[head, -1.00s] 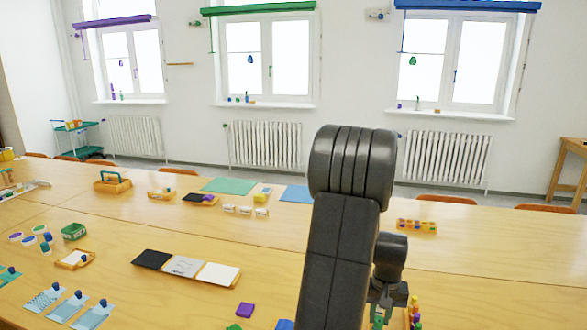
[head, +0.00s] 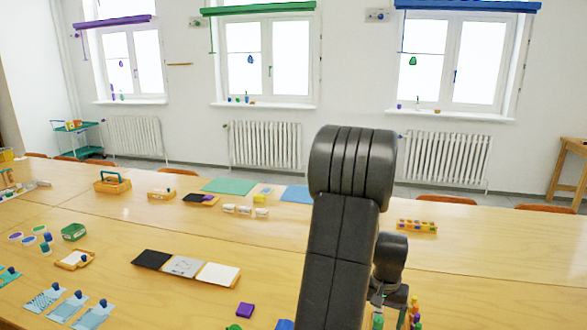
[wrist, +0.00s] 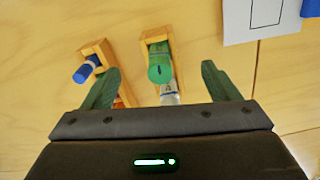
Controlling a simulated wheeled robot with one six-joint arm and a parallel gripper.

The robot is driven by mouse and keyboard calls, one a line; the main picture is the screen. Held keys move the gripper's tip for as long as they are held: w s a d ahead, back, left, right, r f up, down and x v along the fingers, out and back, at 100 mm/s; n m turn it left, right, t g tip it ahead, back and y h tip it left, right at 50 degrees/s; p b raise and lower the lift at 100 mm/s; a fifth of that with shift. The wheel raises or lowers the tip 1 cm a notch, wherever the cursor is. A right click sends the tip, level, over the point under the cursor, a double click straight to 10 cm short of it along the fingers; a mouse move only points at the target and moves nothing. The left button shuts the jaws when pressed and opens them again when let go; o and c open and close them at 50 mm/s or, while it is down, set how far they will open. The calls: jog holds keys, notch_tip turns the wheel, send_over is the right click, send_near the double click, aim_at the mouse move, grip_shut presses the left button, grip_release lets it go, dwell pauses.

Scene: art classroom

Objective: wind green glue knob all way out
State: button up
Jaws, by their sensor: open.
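In the wrist view a green glue stick (wrist: 160,62) lies in a small wooden holder (wrist: 154,36), its round green end facing my gripper. A clear and white piece (wrist: 169,94) shows just below that end. My gripper (wrist: 161,68) is open, with one dark green finger on each side of the green end and a gap on both sides. In the head view my arm hides most of this spot.
A blue glue stick (wrist: 84,71) in another wooden holder (wrist: 101,52) is close to my left finger. A white sheet (wrist: 259,20) with a drawn outline lies at the upper right. Bare table is right of my right finger.

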jog(key=shift+r, duration=0.1)
jog(key=shift+r+p, duration=2.2)
jog(key=shift+r, duration=0.75)
jog(key=shift+a, duration=0.1)
